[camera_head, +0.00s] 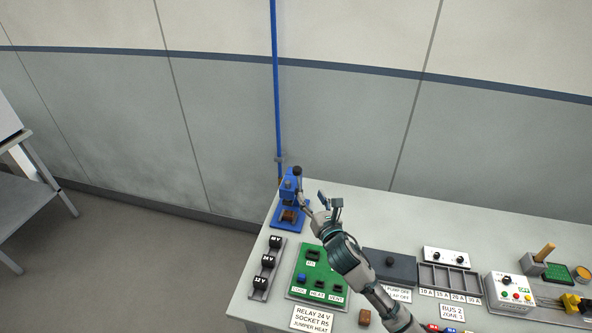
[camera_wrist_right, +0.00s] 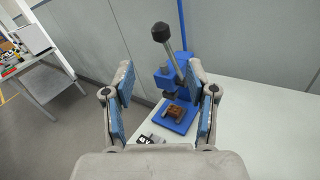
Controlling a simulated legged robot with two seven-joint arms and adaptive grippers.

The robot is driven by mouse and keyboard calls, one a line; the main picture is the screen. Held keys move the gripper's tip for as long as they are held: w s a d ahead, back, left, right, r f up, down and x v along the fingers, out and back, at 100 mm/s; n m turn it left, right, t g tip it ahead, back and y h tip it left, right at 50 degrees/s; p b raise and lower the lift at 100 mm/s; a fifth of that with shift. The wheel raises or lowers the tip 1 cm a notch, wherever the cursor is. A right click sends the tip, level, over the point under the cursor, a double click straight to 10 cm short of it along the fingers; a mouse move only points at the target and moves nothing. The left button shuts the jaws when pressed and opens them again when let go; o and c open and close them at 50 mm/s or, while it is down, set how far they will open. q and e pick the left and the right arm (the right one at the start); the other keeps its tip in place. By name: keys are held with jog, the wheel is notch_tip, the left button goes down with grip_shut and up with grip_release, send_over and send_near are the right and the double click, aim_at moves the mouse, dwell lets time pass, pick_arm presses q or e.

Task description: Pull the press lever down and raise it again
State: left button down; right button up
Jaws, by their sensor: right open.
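The blue press (camera_head: 288,204) stands at the table's far left corner, and it also shows in the right wrist view (camera_wrist_right: 186,108). Its lever (camera_wrist_right: 172,58) points up, tilted, and ends in a dark round knob (camera_wrist_right: 160,32); the knob shows in the head view (camera_head: 297,171) too. A brown block (camera_wrist_right: 177,112) sits on the press base. My right gripper (camera_head: 330,199) is open and empty, just right of the press. In the right wrist view its padded fingers (camera_wrist_right: 163,103) frame the lever and press, with no visible contact. My left gripper is not in view.
A white switch box (camera_head: 511,291) stands farther right. A blue pole (camera_head: 276,90) rises behind the press. The table's back strip is clear.

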aim_at(298, 174)
jog(key=x, duration=1.2)
jog(key=shift+w+a+f, duration=0.15)
jog(key=shift+w, duration=0.15)
jog(key=shift+w+a+f, duration=0.1)
jog(key=shift+w+a, duration=0.05)
jog(key=shift+w, duration=0.45)
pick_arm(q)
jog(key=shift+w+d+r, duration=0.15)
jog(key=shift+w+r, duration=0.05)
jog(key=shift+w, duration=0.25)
pick_arm(e)
jog(key=shift+c, duration=0.7)
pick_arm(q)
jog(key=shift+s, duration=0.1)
pick_arm(e)
grip_shut()
